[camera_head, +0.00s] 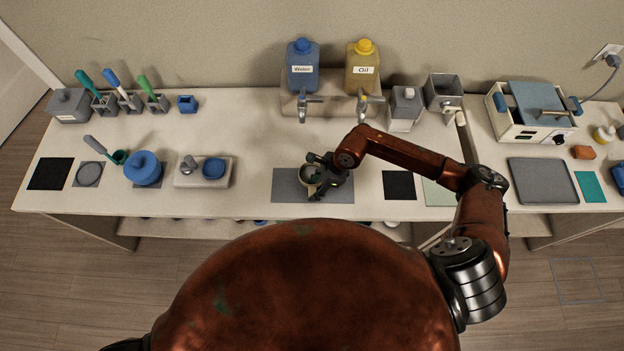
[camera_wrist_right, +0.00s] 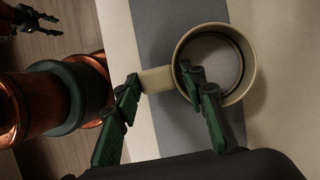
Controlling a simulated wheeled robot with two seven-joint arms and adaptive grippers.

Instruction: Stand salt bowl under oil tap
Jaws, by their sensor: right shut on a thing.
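The oil jug (camera_head: 363,66), yellow and labelled Oil, stands on a raised stand at the back, with its oil tap (camera_head: 362,104) in front. A beige round vessel with a side handle (camera_wrist_right: 250,62) is at my right gripper (camera_wrist_right: 165,85); I take it for the salt bowl, though no label shows. My right gripper is shut on its handle side, one finger over the inside of the rim and one outside. In the head view the gripper partly hides the vessel (camera_head: 306,174), over a grey mat. My left gripper (camera_wrist_right: 32,18) shows in the wrist view, open and empty over the floor.
The blue water jug (camera_head: 302,66) stands left of the oil jug. A grey canister (camera_head: 405,105) stands right of the oil tap. A blue pot (camera_head: 143,168) and a tray with a blue bowl (camera_head: 214,168) are at left. Counter between mat and taps looks clear.

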